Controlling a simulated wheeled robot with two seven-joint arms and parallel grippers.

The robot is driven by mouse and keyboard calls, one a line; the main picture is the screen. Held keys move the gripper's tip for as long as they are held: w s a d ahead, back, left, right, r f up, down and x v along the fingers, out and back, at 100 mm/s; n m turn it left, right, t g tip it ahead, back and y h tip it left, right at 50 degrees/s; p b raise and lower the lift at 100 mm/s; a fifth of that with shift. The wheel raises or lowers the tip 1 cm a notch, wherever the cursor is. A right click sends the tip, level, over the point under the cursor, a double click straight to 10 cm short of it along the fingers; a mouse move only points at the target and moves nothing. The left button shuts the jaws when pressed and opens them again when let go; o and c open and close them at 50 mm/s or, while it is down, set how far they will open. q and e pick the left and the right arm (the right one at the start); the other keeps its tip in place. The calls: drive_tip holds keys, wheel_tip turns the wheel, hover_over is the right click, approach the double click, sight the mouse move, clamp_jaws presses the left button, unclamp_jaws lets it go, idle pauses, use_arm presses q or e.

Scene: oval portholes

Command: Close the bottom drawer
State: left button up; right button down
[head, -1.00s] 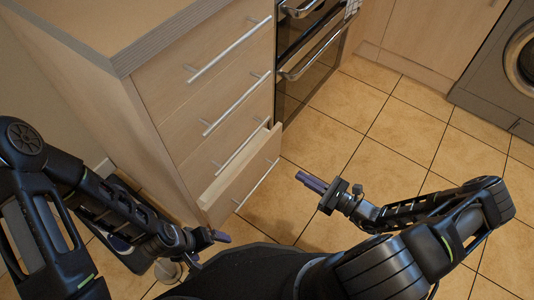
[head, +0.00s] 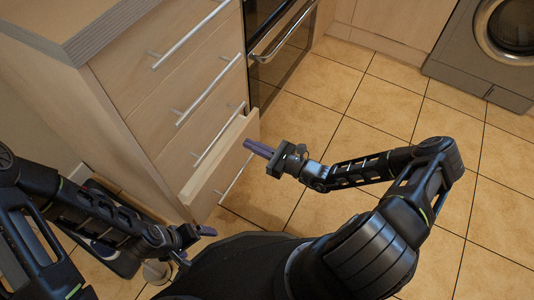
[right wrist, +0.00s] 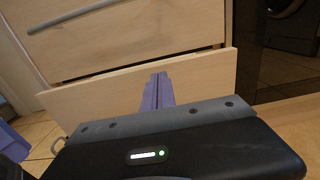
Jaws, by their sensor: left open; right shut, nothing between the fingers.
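The bottom drawer (head: 212,180) is partly open, its pale wood front standing out from the cabinet below the other drawers. In the right wrist view its front panel (right wrist: 205,82) spans the middle, with its top edge tilted. My right gripper (head: 258,149) is shut and empty, its purple fingers pointing at the drawer front near its far end. In the right wrist view the fingers (right wrist: 158,92) overlap the panel; I cannot tell whether they touch it. My left gripper (head: 194,244) is open and empty, low by my base, nearer to me than the drawer.
The closed drawers (head: 180,75) above have bar handles that stick out. An oven (head: 282,45) is beside the cabinet, and a washing machine (head: 490,50) is at the far right. Tiled floor (head: 345,115) is clear ahead and right. A dark object (head: 110,250) lies by the left arm.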

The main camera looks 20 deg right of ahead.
sight(239, 139)
drive_tip(key=shift+x, duration=0.95)
drive_tip(key=shift+w+a+r, duration=0.15)
drive_tip(key=shift+w+a, duration=0.15)
drive_tip(key=shift+w, duration=0.05)
drive_tip(key=p+x, duration=0.1)
drive_tip(key=x, duration=0.3)
drive_tip(key=shift+w, duration=0.1)
